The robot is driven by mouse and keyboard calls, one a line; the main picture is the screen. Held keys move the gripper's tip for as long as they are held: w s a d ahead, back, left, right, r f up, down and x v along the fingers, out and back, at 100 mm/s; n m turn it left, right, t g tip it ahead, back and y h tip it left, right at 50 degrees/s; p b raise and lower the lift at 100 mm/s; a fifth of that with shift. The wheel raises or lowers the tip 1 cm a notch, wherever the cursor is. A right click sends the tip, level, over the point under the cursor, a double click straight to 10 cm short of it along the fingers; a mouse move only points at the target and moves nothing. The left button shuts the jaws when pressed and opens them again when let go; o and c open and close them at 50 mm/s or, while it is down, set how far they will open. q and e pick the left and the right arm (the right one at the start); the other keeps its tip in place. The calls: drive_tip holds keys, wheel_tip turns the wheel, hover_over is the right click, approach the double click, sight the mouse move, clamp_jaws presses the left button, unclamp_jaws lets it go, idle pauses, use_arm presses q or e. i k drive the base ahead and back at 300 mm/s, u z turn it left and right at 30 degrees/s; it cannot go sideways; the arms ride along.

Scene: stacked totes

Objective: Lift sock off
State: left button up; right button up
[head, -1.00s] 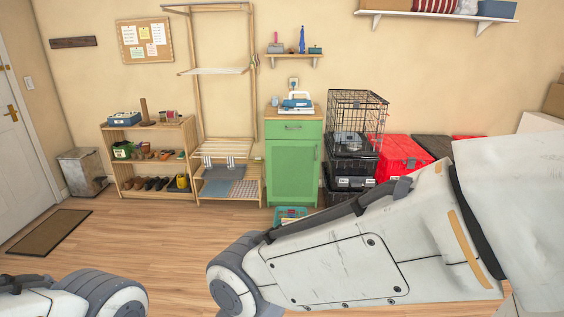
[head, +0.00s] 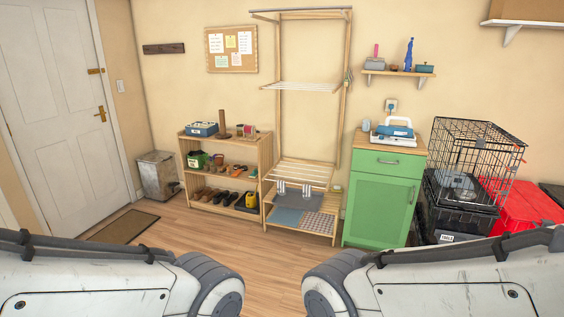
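A wooden drying rack (head: 299,172) stands against the back wall. Two small grey-and-white pieces hang at the front of its lower slats, a left one (head: 281,187) and a right one (head: 306,190). They could be socks, but they are too small to tell for sure. Folded grey and checked cloths (head: 287,216) lie on the shelf below them. Only links of my two arms show, low at the left and right. Both grippers are out of view, and the rack is well beyond the arms.
A shoe shelf (head: 226,168) stands left of the rack and a green cabinet (head: 382,200) right of it. A black wire crate (head: 476,150) on dark boxes and a red tote (head: 531,212) are farther right. Wood floor (head: 262,262) between my arms and the rack is clear.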

sight(307, 189)
drive_tip(key=i, duration=4.25)
drive_tip(key=u, duration=0.35)
